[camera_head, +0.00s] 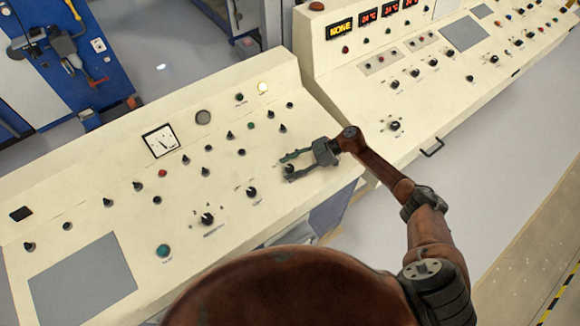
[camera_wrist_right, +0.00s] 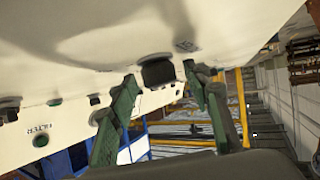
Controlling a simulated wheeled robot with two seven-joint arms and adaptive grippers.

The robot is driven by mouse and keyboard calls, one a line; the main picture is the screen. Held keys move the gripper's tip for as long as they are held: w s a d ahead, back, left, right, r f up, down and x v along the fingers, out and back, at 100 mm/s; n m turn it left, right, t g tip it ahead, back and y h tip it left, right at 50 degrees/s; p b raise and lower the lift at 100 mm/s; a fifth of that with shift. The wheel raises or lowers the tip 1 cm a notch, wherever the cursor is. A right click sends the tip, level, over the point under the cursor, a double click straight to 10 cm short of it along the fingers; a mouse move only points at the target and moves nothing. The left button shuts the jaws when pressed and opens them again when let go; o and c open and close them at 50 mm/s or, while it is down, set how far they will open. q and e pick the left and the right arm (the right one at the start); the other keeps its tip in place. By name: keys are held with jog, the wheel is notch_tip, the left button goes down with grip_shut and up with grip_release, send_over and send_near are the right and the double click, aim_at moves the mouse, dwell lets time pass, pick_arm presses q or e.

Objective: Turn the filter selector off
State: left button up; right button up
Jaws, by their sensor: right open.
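A black rotary knob (camera_head: 290,169) stands on the near cream console, at the tips of my right gripper (camera_head: 287,167). I take it to be the filter selector, but its label is too small to read. In the right wrist view the knob (camera_wrist_right: 158,70) shows just beyond and between the green fingers of my right gripper (camera_wrist_right: 158,82). The fingers are apart, one on each side of it; I cannot tell whether they touch it. The knob's pointer direction is hidden. My left gripper is out of view.
Other black knobs, such as one with a pointer (camera_head: 252,191) and a larger one (camera_head: 207,219), sit to the left on the console (camera_head: 100,160). A green button (camera_head: 163,251) is near the front edge. A second console (camera_head: 320,55) with red displays stands behind right.

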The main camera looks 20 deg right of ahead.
jog(key=shift+d, duration=0.15)
jog(key=v, duration=1.1)
jog(key=shift+d+r, duration=0.25)
jog(key=shift+d, duration=0.05)
